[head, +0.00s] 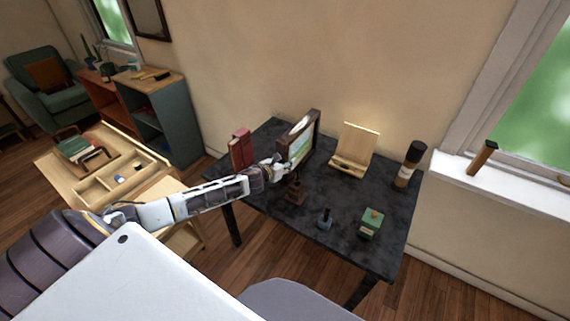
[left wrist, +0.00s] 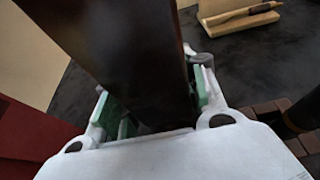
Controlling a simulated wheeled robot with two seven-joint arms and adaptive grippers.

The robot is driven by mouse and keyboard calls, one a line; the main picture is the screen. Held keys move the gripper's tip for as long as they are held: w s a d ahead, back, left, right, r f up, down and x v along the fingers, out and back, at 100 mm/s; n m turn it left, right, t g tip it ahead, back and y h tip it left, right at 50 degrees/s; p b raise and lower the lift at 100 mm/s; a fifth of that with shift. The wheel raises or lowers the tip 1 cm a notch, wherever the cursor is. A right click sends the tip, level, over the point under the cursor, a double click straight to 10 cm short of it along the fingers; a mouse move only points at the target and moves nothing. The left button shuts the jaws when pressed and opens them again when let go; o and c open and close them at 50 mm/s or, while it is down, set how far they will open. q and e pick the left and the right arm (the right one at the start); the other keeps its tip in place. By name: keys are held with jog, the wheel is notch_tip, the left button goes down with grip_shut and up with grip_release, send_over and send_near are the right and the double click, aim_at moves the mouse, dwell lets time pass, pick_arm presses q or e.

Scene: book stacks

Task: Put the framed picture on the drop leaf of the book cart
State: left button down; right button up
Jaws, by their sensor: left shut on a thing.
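The framed picture (head: 303,140) stands upright on or just above the dark table, near its back edge. It has a dark frame and a pale green image. My left gripper (head: 281,166) is shut on its near left side. In the left wrist view the dark frame (left wrist: 125,45) is between the green-padded fingers (left wrist: 152,98), and its far part is cut off. The light wooden book cart (head: 60,165) is at the left, with a compartment tray on top. My arm covers part of its near side, and I cannot clearly tell which panel is the drop leaf. My right gripper is not in view.
Green books (head: 74,148) sit on the cart.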

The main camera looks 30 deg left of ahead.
pick_arm(q)
jog(key=c, duration=0.9)
grip_release()
jog(key=shift+f, duration=0.1)
jog(key=shift+o, duration=0.2)
jog(key=shift+s, duration=0.2)
jog(key=v, duration=1.1)
jog(key=shift+s+r, duration=0.25)
